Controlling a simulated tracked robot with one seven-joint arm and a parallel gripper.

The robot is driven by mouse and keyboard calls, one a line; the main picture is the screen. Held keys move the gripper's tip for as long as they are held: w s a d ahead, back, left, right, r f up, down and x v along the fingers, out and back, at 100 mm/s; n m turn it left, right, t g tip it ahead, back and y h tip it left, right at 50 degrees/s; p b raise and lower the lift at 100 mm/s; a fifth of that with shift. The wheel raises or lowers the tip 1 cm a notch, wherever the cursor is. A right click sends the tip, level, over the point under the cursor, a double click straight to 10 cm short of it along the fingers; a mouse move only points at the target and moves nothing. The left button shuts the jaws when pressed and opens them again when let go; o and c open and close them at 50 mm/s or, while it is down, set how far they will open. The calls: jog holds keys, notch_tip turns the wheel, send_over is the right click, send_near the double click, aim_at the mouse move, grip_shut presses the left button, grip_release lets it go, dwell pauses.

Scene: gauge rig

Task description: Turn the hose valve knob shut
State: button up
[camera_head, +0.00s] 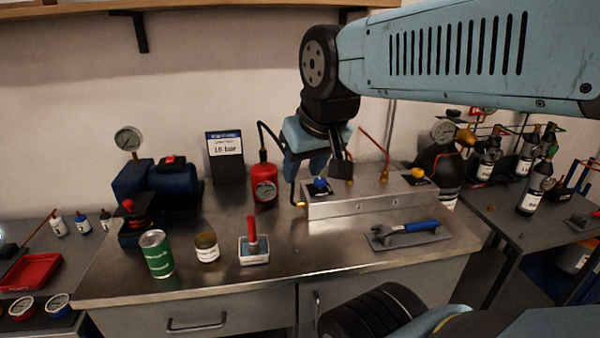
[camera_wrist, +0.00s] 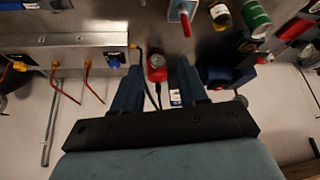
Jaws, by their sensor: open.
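A blue knob (camera_head: 320,184) sits at the left end of a long metal box (camera_head: 365,203) on the bench. It also shows in the wrist view (camera_wrist: 115,60), left of my fingers. A second knob, orange-yellow (camera_head: 418,172), sits at the box's right end and shows at the far left of the wrist view (camera_wrist: 20,66). I cannot tell from any label which is the hose valve. My gripper (camera_head: 329,168) is open and empty, above and behind the blue knob, touching nothing that I can see. In the wrist view its fingers (camera_wrist: 158,72) are spread apart.
A red cylinder (camera_head: 264,180) with a gauge and black hose stands left of the box. Copper pipes (camera_head: 374,148) rise behind the box. A green can (camera_head: 156,254) and red-handled tool (camera_head: 253,243) stand left.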

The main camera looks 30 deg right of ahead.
jog(key=shift+o, duration=1.4)
jog(key=shift+w+d, duration=0.1)
jog(key=shift+w, duration=0.05)
jog(key=shift+o, duration=0.7)
jog(key=shift+w+d+r+n, duration=0.15)
jog(key=shift+w+n, duration=0.15)
jog(key=shift+w, duration=0.1)
jog(key=shift+o, duration=0.3)
jog(key=w+d+n+g+h, duration=0.1)
jog(key=w+d+n, duration=0.2)
jog(key=w, duration=0.3)
jog(key=w+d+f+n+g+h, duration=0.1)
jog(key=w+d+n+g, duration=0.1)
jog(key=w+n, duration=0.3)
jog(key=shift+w+d+h, duration=0.4)
jog(key=shift+w+d, duration=0.05)
jog(key=shift+w, duration=0.65)
jog(key=n+g+h, duration=0.2)
jog(key=n+g, duration=0.1)
jog(key=n, duration=0.4)
send_near(319, 179)
jog(key=v, duration=0.6)
jog(key=shift+n, duration=0.5)
jog(key=x, duration=1.4)
jog(key=shift+s+d+f, duration=0.15)
jog(key=shift+f, duration=0.15)
jog(key=shift+r, duration=0.1)
jog(key=c, duration=1.1)
